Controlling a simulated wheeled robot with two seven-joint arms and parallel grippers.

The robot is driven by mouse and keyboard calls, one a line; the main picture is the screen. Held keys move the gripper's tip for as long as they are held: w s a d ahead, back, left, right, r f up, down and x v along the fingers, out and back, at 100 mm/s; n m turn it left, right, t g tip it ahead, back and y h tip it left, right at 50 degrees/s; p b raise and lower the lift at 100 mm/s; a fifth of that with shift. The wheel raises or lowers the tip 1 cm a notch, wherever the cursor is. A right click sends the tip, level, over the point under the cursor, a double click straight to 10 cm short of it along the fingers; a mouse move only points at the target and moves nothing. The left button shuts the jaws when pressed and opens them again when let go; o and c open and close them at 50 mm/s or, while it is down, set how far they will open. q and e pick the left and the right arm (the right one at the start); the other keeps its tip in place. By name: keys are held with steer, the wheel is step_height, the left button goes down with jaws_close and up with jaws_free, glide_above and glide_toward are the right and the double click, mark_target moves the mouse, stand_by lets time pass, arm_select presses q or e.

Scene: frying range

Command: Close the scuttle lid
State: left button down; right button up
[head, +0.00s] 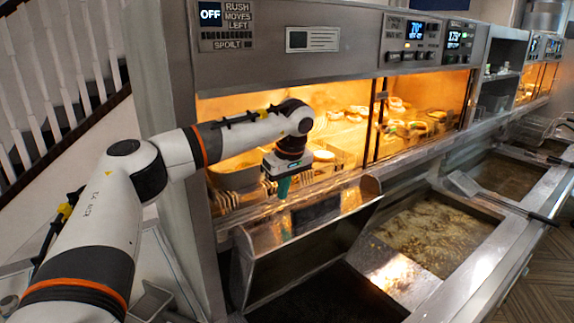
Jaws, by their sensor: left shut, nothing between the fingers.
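The scuttle lid (268,268) is a shiny steel panel at the left end of the fryer line. It stands raised and tilted at the back of a dark open bay (335,297), which appears to be the scuttle. My left gripper (283,188) points down with its green fingertips together and nothing between them. In the picture it is just above the lid's upper left part, in front of the lit cabinet. I cannot tell its exact distance from the lid. My right gripper is not in view.
Behind is a lit warming cabinet (340,125) with food on racks, under a steel control panel (350,40). To the right is a fryer vat (430,235) of bubbling oil, then another vat (505,175) with a flat scoop (465,184) across its edge. A staircase railing is at left.

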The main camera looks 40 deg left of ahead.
arm_select(q)
steer(key=shift+w+f+p, duration=0.15)
steer(key=shift+f+p, duration=0.2)
steer(key=shift+f, duration=0.35)
steer(key=d, duration=0.1)
steer(key=d+p, duration=0.1)
steer(key=s+d, duration=0.1)
steer(key=shift+r+p, duration=0.3)
steer(key=shift+p, duration=0.05)
steer(key=shift+s+d, duration=0.2)
steer(key=shift+d, duration=0.15)
steer(key=shift+w+f, duration=0.1)
steer(key=shift+f, duration=0.05)
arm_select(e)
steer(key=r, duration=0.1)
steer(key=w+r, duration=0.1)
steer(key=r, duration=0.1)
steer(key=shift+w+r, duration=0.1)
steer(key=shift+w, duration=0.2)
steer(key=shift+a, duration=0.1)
